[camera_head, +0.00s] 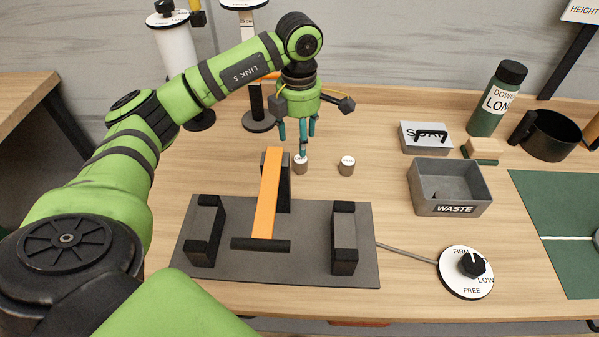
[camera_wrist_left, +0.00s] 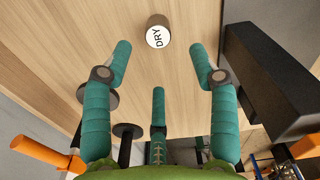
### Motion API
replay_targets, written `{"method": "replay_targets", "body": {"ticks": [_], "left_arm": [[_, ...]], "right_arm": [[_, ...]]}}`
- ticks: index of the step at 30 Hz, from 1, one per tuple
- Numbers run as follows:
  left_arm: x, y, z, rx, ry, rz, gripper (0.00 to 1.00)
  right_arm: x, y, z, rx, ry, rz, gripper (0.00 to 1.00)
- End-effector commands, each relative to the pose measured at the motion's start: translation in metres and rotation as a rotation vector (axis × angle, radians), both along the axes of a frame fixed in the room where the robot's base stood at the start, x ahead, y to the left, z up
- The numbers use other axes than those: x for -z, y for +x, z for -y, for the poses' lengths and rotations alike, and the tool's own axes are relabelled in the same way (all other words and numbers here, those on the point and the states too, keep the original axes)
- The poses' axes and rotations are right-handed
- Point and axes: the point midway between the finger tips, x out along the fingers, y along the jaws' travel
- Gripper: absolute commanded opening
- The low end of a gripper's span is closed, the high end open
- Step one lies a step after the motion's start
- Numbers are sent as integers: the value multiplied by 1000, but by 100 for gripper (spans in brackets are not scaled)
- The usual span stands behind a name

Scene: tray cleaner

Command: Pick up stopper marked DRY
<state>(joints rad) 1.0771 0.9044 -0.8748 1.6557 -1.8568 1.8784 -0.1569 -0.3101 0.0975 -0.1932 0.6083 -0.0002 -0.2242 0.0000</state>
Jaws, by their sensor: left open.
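In the left wrist view the stopper marked DRY (camera_wrist_left: 157,32) stands on the wooden table, a small cylinder with a white top. My left gripper (camera_wrist_left: 159,62) has its teal fingers spread, with nothing between them; the stopper shows beyond the fingertips. In the head view my left gripper (camera_head: 299,143) points down just above and behind a small stopper (camera_head: 300,167), whose top one finger partly covers. A second similar stopper (camera_head: 347,166) stands to its right. Their marks are too small to read in the head view. My right gripper is out of view.
An orange lever (camera_head: 268,195) on a dark base plate (camera_head: 290,258) stands close in front of the gripper. A grey WASTE bin (camera_head: 450,192), a grey box (camera_head: 425,136) and a FIRM/LOW/FREE dial (camera_head: 466,272) are to the right.

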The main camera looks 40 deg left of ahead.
Motion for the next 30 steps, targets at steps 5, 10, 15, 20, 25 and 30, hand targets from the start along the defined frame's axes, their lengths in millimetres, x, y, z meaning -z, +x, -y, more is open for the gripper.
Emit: {"method": "replay_targets", "body": {"ticks": [5,10,15,20,25,30], "left_arm": [[17,0,0,0,0,-3,60],[37,2,1,0,0,-6,60],[63,3,1,0,-2,-4,60],[72,4,1,0,-1,1,60],[72,4,1,1,-1,1,60],[72,4,1,1,-1,1,0]], "right_arm": [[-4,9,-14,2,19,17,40],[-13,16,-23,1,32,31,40],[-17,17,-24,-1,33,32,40],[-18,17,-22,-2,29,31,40],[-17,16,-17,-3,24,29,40],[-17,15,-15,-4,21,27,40]]}}
